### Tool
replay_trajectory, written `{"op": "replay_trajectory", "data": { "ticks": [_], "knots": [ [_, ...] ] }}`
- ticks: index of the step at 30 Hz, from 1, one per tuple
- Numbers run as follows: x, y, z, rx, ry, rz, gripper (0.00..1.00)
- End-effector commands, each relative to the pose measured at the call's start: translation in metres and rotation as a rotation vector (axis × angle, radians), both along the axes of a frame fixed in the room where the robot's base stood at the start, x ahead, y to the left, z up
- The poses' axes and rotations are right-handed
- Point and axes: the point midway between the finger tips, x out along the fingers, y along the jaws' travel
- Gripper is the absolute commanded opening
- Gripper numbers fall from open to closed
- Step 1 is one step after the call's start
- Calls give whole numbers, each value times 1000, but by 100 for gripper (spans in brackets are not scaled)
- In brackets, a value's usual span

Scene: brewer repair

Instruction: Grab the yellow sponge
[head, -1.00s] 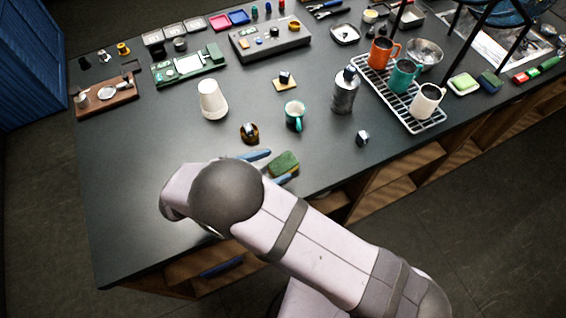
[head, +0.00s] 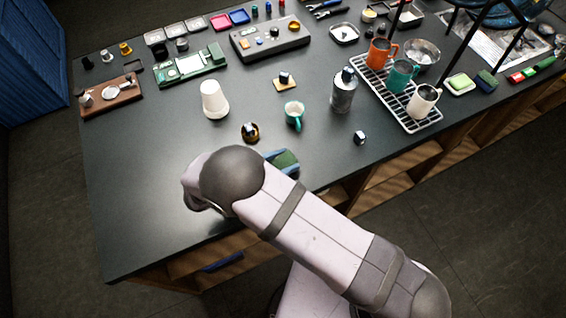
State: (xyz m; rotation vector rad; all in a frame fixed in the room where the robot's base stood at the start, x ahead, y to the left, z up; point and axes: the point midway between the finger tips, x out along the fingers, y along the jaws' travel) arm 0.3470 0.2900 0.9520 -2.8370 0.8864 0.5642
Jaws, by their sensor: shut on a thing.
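The yellow sponge (head: 286,160), seen mostly from its green top, is near the front edge of the table, to the right of my arm's big joint. My gripper (head: 284,162) shows as blue fingers on both sides of the sponge. It is shut on the sponge. My arm hides the rest of the gripper and part of the sponge. I cannot tell whether the sponge is lifted off the table.
A small metal cube (head: 360,138) lies to the right. A wire rack (head: 405,108) holds mugs. The table's left front is clear.

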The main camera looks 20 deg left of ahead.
Motion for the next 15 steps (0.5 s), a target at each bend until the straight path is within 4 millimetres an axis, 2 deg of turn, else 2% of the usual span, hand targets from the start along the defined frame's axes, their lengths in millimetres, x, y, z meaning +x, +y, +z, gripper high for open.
{"op": "replay_trajectory", "data": {
  "ticks": [8,15],
  "knots": [
    [0,0,2,1,-1,0,18],
    [0,1,12,3,-1,0,18]
  ]
}}
